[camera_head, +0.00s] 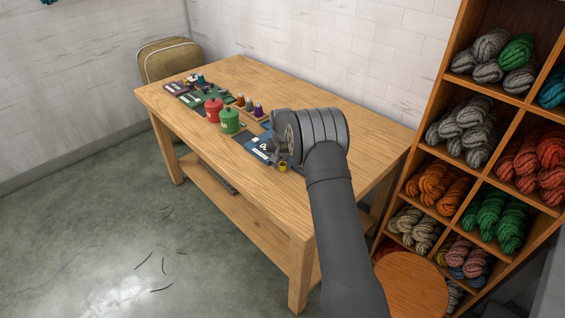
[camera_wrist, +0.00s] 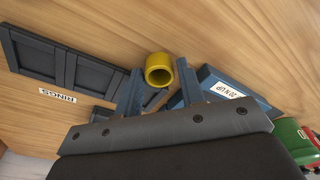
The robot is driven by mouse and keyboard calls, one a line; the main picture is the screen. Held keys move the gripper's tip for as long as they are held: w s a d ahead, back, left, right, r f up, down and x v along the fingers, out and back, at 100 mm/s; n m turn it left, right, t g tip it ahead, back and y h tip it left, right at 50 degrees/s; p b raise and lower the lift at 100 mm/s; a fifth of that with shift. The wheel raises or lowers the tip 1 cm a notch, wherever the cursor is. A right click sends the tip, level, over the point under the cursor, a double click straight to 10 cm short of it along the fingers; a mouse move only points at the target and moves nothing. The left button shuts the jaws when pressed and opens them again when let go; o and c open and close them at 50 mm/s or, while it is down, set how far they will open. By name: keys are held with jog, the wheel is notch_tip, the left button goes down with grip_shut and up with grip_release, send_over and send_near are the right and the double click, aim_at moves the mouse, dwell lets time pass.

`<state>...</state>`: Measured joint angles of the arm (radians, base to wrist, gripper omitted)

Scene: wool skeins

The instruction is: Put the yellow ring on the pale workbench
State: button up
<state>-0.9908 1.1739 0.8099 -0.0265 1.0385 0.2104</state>
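The yellow ring (camera_wrist: 159,70), a short hollow cylinder, shows in the wrist view between the tips of my gripper (camera_wrist: 159,84). The two fingers stand apart on either side of it, with a narrow gap at the right; contact at the left is unclear. In the head view the ring (camera_head: 283,168) is just below my gripper (camera_head: 280,154), near the front edge of the pale workbench (camera_head: 340,120). Whether it rests on the wood or is slightly above it is hard to tell. Bare workbench top (camera_wrist: 220,30) shows behind it in the wrist view.
A dark blue compartment tray labelled RINGS (camera_wrist: 70,70) lies left in the wrist view; a blue labelled box (camera_wrist: 245,90) lies right. Red (camera_head: 213,110) and green (camera_head: 230,121) canisters and small bottles stand farther left. The workbench's right part is clear. A yarn shelf (camera_head: 455,150) stands right.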

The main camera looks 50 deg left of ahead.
notch_tip(320, 180, up, 12)
jog(key=d, duration=0.1)
jog(key=shift+s+r, duration=0.15)
jog(key=shift+s, duration=0.3)
dwell(0.3)
jog(key=f, duration=0.8)
jog(key=w+a+f, duration=0.1)
jog(key=f, duration=0.3)
jog(key=shift+f, duration=0.35)
notch_tip(320, 180, up, 3)
jog(key=shift+r, duration=0.55)
